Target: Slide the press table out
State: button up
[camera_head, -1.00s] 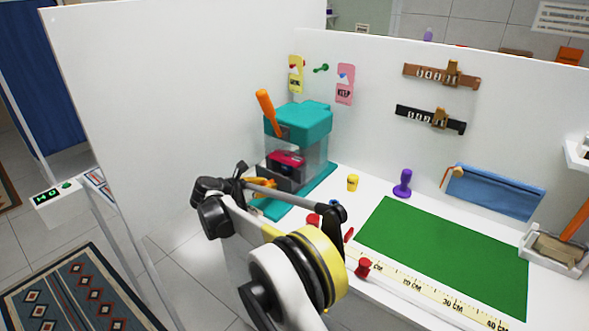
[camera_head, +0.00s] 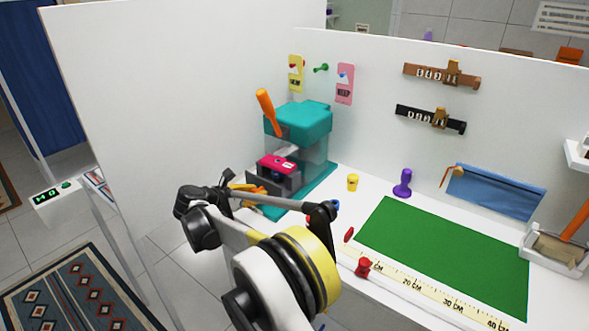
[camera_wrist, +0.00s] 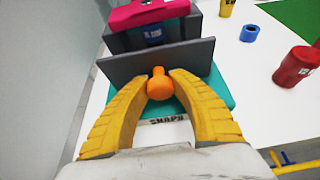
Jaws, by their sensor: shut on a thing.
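The press is a teal machine (camera_head: 300,122) with an orange lever (camera_head: 265,112) on top and a teal base. Its grey press table (camera_head: 262,176) carries a pink-red block (camera_head: 276,163) and sticks out at the front of the press. In the wrist view the table's grey front plate (camera_wrist: 188,56) has an orange knob (camera_wrist: 159,86). My gripper (camera_wrist: 160,84) has its yellow fingers closed around this knob. In the head view my gripper (camera_head: 250,188) is partly hidden by my arm.
A yellow cup (camera_head: 353,183) and a purple stamp (camera_head: 402,183) stand right of the press. A green mat (camera_head: 445,255) lies behind a ruler strip (camera_head: 430,290). A red pot (camera_wrist: 297,66) and a blue ring (camera_wrist: 249,33) lie right of the gripper. A white wall (camera_head: 150,110) stands left.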

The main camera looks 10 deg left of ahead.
jog(key=shift+s+a, duration=0.15)
jog(key=shift+s, duration=0.2)
jog(key=shift+s+a, duration=0.3)
jog(key=shift+s, duration=0.3)
jog(key=shift+s+a, duration=0.25)
jog(key=shift+s, duration=0.4)
jog(key=shift+s+a, duration=0.3)
jog(key=shift+s, duration=0.3)
jog(key=o, duration=0.6)
jog(key=shift+s, duration=0.2)
jog(key=shift+s+a, duration=0.15)
jog(key=shift+s, duration=0.2)
